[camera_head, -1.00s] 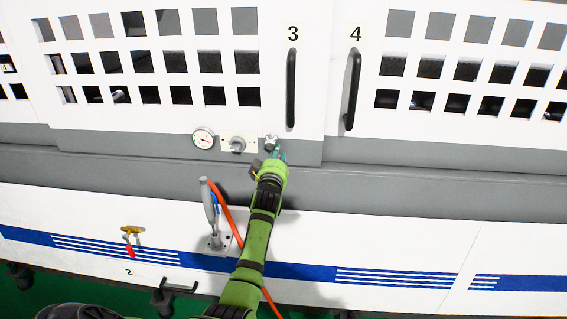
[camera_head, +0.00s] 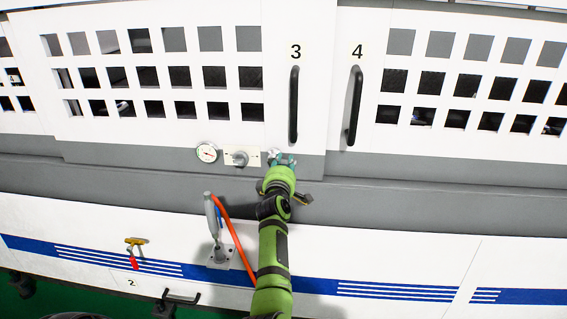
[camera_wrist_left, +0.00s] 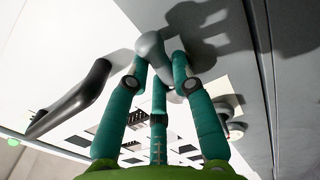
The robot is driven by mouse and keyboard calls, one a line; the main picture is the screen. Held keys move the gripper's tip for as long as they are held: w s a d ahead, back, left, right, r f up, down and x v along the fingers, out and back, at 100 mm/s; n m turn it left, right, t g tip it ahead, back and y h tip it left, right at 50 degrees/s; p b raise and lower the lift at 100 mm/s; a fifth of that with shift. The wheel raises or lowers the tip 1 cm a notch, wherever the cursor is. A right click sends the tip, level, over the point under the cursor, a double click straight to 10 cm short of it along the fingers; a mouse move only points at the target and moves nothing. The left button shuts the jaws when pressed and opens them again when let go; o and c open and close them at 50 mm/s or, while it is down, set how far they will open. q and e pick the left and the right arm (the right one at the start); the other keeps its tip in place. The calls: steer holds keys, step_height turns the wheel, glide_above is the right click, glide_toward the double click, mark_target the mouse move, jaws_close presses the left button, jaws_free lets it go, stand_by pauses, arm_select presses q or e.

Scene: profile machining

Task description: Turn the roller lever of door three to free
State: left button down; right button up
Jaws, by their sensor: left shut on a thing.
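The roller lever of door three (camera_wrist_left: 151,45) shows in the left wrist view as a rounded grey piece on the white panel. The three teal fingers of my left gripper (camera_wrist_left: 158,72) are closed around it. In the head view my left gripper (camera_head: 281,160) is at the lower edge of door three (camera_head: 180,122), below the black door handle (camera_head: 293,105) and the number 3. The fingers and hand cover most of the lever there, so I cannot tell its exact angle. My right gripper is in neither view.
A round gauge (camera_head: 206,153) and a grey knob on a plate (camera_head: 240,158) sit just left of my left gripper. Below stand a grey upright lever (camera_head: 212,215) and an orange hose (camera_head: 233,222), close to my left arm. The grey ledge to the right is clear.

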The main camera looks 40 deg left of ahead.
arm_select(q)
steer(key=shift+r+n, duration=0.3)
steer(key=shift+n, duration=0.4)
steer(key=shift+p, duration=0.3)
steer(key=c, duration=1)
jaws_free()
steer(key=shift+c, duration=0.2)
steer(key=shift+f, duration=0.1)
